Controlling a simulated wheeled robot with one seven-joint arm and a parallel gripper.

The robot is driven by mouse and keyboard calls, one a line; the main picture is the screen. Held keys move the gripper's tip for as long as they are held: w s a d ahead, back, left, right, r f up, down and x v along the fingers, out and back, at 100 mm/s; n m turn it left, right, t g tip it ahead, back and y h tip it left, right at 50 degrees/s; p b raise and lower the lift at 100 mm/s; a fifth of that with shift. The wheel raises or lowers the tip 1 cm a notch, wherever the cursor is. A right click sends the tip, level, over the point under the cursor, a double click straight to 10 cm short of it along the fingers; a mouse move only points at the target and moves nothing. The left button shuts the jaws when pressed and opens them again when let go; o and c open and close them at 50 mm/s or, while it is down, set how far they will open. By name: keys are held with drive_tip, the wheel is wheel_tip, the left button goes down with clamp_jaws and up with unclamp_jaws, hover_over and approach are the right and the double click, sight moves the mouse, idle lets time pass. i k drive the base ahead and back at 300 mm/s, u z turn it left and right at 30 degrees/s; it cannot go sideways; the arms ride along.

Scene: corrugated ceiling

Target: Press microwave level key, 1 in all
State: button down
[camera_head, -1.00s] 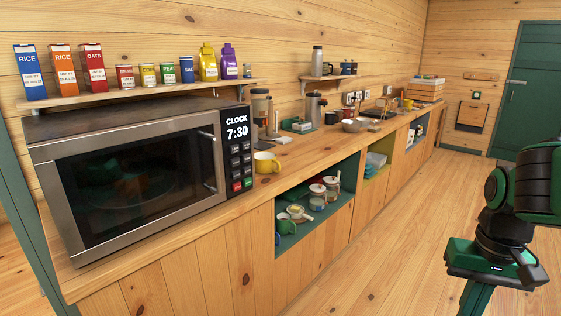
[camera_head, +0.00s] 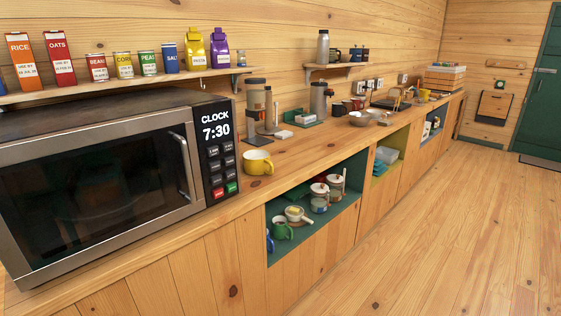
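The microwave (camera_head: 95,185) stands on the wooden counter at the left, its door closed and its left side cut off by the picture edge. Its black control panel (camera_head: 216,131) is at its right end and shows "CLOCK 7:30". Below the clock are two columns of dark keys (camera_head: 221,162), whose labels are too small to read. My gripper is not in view.
A yellow mug (camera_head: 257,163) stands on the counter just right of the panel. A shelf (camera_head: 130,88) with cartons and cans hangs above the microwave. An open cubby (camera_head: 343,213) with pots and mugs is below the counter. The floor (camera_head: 430,225) at the right is clear.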

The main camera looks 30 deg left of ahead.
sight(214, 166)
drive_tip(key=z, duration=1.05)
drive_tip(key=k, duration=1.85)
drive_tip(key=u, duration=1.75)
drive_tip(key=i, duration=1.05)
